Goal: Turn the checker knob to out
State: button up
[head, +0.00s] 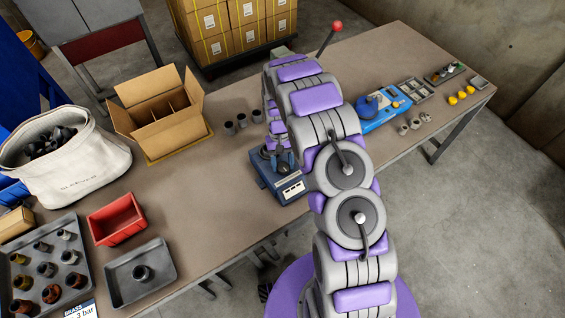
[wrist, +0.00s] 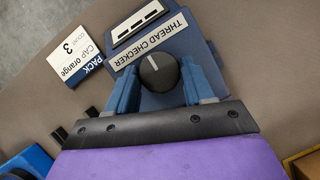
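The thread checker is a blue box (head: 282,187) on the workbench, partly hidden behind my arm in the head view. In the wrist view its "THREAD CHECKER" label (wrist: 150,42) shows upside down relative to my gripper's side or tilted. Its dark round knob (wrist: 157,73) has a white pointer line aimed toward the label side. My gripper (wrist: 159,80) has its two blue fingers apart, one on each side of the knob. I cannot tell whether either finger touches it. In the head view my gripper (head: 280,150) is low over the box.
An open cardboard box (head: 165,125) and several dark cups stand left of the checker. A red bin (head: 116,220), a grey tray (head: 140,290) and a white fabric bin (head: 65,170) lie farther left. A blue device (head: 380,108) stands right.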

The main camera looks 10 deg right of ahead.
jog(key=o, duration=0.3)
jog(key=shift+o, duration=0.2)
jog(key=p+v, duration=0.1)
jog(key=v, duration=1.6)
jog(key=shift+w+p, duration=0.2)
jog(key=shift+p, duration=0.1)
jog(key=shift+a+r, duration=0.1)
jog(key=shift+a, duration=0.05)
